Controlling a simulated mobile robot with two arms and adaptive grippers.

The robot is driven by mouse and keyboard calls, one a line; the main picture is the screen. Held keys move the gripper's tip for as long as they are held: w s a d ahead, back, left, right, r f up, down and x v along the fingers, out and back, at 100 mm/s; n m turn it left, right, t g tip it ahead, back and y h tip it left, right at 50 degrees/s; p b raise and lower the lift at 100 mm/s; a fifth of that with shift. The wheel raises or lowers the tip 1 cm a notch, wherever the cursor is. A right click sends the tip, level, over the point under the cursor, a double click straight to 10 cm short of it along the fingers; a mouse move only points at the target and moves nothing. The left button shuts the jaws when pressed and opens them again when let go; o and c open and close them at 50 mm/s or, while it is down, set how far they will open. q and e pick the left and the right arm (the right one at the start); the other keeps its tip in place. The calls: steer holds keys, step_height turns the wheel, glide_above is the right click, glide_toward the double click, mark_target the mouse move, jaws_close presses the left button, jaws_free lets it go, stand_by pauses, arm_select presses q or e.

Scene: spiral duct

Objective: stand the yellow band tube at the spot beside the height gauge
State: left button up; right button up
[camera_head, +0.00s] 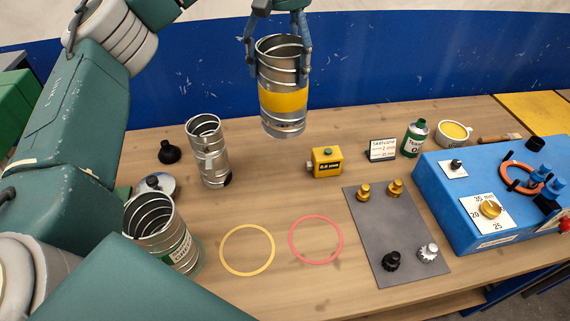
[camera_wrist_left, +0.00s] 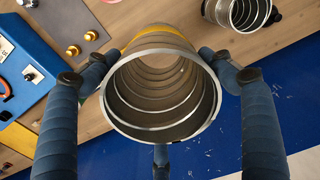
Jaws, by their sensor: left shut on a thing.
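The yellow band tube (camera_head: 283,98), a ribbed metal cylinder with a yellow band, hangs upright above the back of the table. My left gripper (camera_head: 278,62) is shut around its upper part, with its fingers on the outside. In the left wrist view, I look down into the open tube (camera_wrist_left: 160,118), between the fingers of the left gripper (camera_wrist_left: 158,62). A small yellow box with a display (camera_head: 326,162), apparently the height gauge, stands on the table below and to the right of the tube. A yellow ring (camera_head: 247,271) and a pink ring (camera_head: 342,240) mark the tabletop in front. My right gripper is out of view.
A grey mat (camera_head: 385,225) with several knobs and a blue panel box (camera_head: 452,205) occupy the right. Both rings are empty.

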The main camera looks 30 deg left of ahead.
arm_select(q)
step_height(320, 180, down, 20)
steer(key=p, duration=0.4)
steer(key=shift+r, duration=0.15)
steer(key=shift+w, duration=0.1)
steer(key=o, duration=1.9)
